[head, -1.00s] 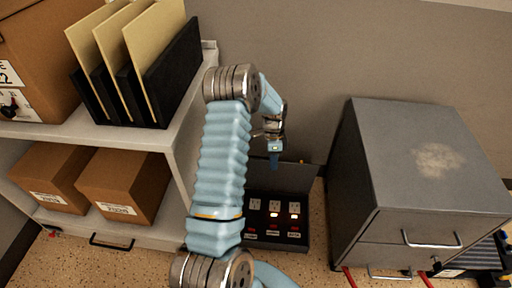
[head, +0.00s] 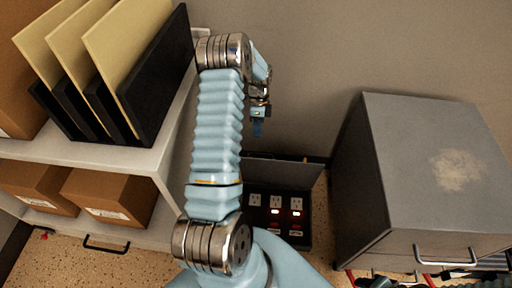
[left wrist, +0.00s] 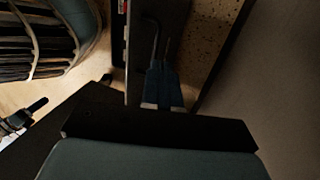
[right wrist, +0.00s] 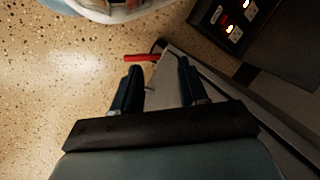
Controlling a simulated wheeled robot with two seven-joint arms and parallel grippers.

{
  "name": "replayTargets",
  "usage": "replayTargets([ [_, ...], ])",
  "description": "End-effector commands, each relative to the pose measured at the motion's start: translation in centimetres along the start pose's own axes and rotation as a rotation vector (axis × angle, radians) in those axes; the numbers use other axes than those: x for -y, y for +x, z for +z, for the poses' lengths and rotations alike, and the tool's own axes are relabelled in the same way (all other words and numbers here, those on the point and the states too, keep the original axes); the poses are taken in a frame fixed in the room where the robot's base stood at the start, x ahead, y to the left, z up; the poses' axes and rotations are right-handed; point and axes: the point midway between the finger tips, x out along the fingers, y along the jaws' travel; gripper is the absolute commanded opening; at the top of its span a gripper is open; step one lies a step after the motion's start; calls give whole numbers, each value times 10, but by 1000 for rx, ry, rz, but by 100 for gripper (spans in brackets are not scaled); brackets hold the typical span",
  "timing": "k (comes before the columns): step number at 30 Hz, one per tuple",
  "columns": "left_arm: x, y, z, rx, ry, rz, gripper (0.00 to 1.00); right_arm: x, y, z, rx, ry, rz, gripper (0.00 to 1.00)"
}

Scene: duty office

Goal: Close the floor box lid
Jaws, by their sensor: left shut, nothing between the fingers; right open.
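The floor box (head: 262,227) is in the head view, with outlets and lit red switches on its dark panel. Its lid (head: 290,173) stands open, raised at the wall side. My left gripper (head: 257,130) is shut and empty, pointing down above the lid's top edge near its left end, apart from it in the picture. In the left wrist view its closed fingers (left wrist: 163,85) show beside a dark panel that looks like the lid. My right gripper (right wrist: 159,85) is open and empty; the box also shows at the top right of the right wrist view (right wrist: 210,12).
A grey cabinet (head: 420,150) stands right of the box, with red cables near its foot. A white shelf (head: 150,160) with cartons and black file holders stands at the left. The wall is close behind the lid. Speckled floor shows in front of the shelf.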

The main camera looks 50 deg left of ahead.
Motion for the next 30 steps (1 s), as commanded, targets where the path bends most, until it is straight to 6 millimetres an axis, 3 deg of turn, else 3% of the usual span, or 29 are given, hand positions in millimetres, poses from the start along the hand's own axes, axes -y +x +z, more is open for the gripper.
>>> replayTargets([
  [6,-1,46,0,0,1,2,0,1,-3,0,0,-1,0,43],
  [15,-32,61,-1,-1,0,-1,0,5,-11,0,1,-2,-1,43],
  [30,-35,64,0,-1,0,-6,0,4,-9,0,1,-2,-1,43],
])
